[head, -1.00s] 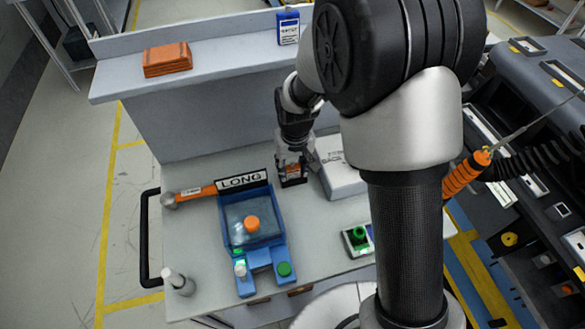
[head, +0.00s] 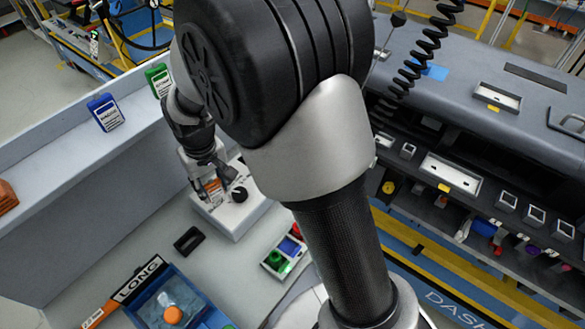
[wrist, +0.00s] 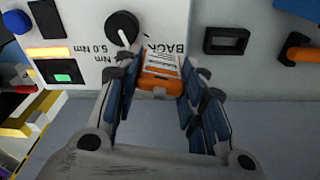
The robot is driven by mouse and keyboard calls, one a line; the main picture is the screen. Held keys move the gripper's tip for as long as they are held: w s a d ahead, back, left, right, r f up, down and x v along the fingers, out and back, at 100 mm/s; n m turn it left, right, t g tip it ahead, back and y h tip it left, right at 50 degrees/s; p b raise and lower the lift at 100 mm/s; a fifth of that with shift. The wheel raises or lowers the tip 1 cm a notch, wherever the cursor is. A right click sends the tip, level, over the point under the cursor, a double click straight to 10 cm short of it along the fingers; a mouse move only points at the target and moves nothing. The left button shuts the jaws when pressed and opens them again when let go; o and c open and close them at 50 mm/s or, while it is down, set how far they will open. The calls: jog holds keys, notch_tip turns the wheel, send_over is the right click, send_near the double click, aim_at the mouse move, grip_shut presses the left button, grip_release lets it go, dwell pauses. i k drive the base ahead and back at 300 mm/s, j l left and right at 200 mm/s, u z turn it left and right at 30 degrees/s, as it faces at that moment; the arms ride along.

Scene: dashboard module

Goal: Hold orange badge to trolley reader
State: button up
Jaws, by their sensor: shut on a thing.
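My gripper (head: 211,178) is shut on the orange badge (head: 214,190) and holds it over the white box with a black knob (head: 240,218). In the wrist view the orange badge (wrist: 160,72), with a white printed face, sits between the fingers (wrist: 158,92) beside the printed word BACK. Whether it touches the box, I cannot tell. The box (wrist: 90,25) also shows a black knob, a lit amber bar and a small green display. No part is clearly labelled as the trolley reader, so I cannot tell which it is.
An empty black holder (head: 189,240) lies on the table left of the box. A blue badge (head: 106,112) and a green badge (head: 158,80) stand on the grey ledge. The dark dashboard (head: 470,75) is right.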

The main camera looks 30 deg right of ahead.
aim_at(191, 243)
jog(key=z, duration=0.25)
jog(key=i+l+z, duration=0.15)
jog(key=z, duration=0.15)
jog(key=i+l+z, duration=0.25)
jog(key=k+l, duration=0.05)
jog(key=l, duration=0.05)
